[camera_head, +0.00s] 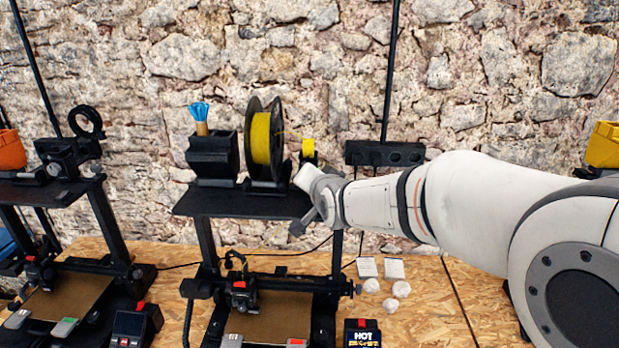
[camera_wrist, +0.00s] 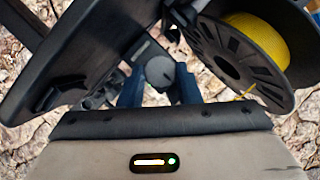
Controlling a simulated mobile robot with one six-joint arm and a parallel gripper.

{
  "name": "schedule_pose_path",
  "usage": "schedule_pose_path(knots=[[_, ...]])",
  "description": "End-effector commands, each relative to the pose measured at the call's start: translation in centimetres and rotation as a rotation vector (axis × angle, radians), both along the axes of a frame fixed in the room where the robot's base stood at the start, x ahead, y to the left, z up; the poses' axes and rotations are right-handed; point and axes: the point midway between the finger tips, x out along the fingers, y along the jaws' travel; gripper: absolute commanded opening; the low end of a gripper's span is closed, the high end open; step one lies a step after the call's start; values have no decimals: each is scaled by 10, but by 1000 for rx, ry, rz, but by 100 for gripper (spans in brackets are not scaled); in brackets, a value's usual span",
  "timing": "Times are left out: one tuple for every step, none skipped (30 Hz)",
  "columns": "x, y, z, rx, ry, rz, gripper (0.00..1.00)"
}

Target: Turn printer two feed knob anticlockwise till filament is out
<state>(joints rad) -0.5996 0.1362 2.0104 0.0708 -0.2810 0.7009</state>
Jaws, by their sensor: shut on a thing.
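The middle printer (camera_head: 258,203) has a black spool with yellow filament (camera_head: 260,137) on its top shelf; the spool also shows at the upper right of the wrist view (camera_wrist: 258,45). A loose-looking yellow strand (camera_wrist: 245,93) runs by the spool's lower edge. A round grey feed knob (camera_wrist: 159,72) with a pale mark on its face sits between the dark blue fingers of my gripper (camera_wrist: 158,88). My gripper is shut on the knob. In the head view my gripper (camera_head: 302,220) is at the right end of the shelf, and the knob is hidden there.
A black holder (camera_head: 212,158) with blue-tipped tools stands left of the spool. Another printer (camera_head: 75,190) stands at left. A black box (camera_head: 385,153) hangs on the wall. Small white pieces (camera_head: 390,305) lie on the bench.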

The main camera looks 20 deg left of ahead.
Motion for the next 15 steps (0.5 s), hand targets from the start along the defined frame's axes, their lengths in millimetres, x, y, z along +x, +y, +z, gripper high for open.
schedule_pose_path(knots=[[0,1,3,-21,-2,1,8],[0,1,4,-35,-4,0,8],[-1,1,4,-57,-10,1,8],[-1,1,4,-74,-13,1,8],[-1,2,5,-92,-18,1,8],[-1,2,5,-117,-23,2,8],[-1,2,5,-136,-27,1,8],[-1,2,6,-156,-32,1,8],[-1,3,6,-183,-38,1,8],[-1,3,6,-204,-44,1,8],[-1,3,6,-225,-49,1,8],[-1,4,6,-253,-55,1,8],[-1,4,6,-275,-61,2,8],[-1,4,6,-296,-66,1,8],[-1,4,6,-324,-72,0,8]])
